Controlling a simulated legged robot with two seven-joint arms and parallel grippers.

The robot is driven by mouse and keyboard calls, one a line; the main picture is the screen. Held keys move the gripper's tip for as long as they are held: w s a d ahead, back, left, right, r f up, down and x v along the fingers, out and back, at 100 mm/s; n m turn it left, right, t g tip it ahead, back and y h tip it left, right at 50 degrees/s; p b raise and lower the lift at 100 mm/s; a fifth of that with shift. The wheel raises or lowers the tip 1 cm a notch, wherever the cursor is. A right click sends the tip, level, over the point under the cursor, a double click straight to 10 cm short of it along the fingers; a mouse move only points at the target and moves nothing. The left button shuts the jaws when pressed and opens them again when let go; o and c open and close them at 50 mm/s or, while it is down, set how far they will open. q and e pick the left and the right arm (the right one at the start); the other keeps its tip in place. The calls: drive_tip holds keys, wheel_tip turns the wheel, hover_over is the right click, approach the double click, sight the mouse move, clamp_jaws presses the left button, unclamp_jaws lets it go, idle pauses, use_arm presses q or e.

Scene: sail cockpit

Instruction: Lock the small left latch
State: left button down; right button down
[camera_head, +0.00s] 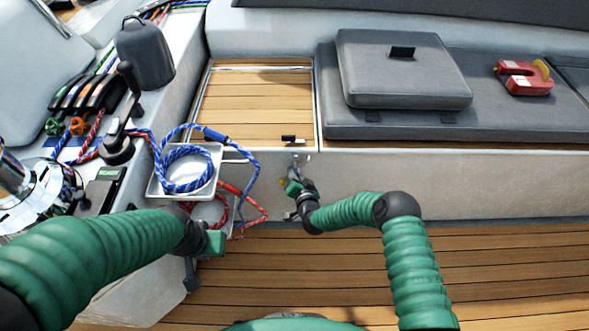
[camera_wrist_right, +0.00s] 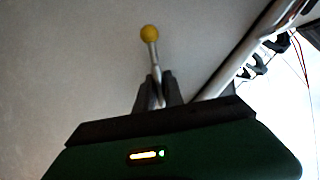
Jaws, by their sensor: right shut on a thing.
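The small left latch shows in the right wrist view as a thin metal lever with a yellow ball (camera_wrist_right: 149,33) at its end. My right gripper (camera_wrist_right: 158,90) is shut on the lever's shaft, with the ball beyond the fingertips. In the head view, my right gripper (camera_head: 292,181) is at the pale front wall of the seat, just below the edge of the wooden lid (camera_head: 255,105). The gripper hides most of the lever there. My left gripper (camera_head: 192,265) hangs low at the left, away from the latch; its fingers are too unclear to judge.
A white tray (camera_head: 154,184) with coiled blue rope (camera_head: 186,168) and red rope (camera_head: 226,208) below hangs between my arms. Grey cushions (camera_head: 400,68) and a red item (camera_head: 522,79) lie on the bench at the right. The wooden floor (camera_head: 520,270) is clear at the right.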

drive_tip(key=n, duration=0.1)
drive_tip(key=n+h+p, duration=0.1)
drive_tip(key=shift+s+a+f+n+g+h+p, duration=0.2)
drive_tip(key=shift+n+g+h+p, duration=0.1)
drive_tip(key=shift+g, duration=0.1)
drive_tip(key=shift+d+f+n+h, duration=0.15)
drive_tip(key=shift+n+h, duration=0.85)
drive_tip(key=shift+n, duration=0.3)
drive_tip(key=c, duration=1.7)
unclamp_jaws()
drive_tip(key=shift+o, duration=1.1)
drive_tip(key=shift+w, duration=0.1)
drive_tip(key=shift+r, duration=0.2)
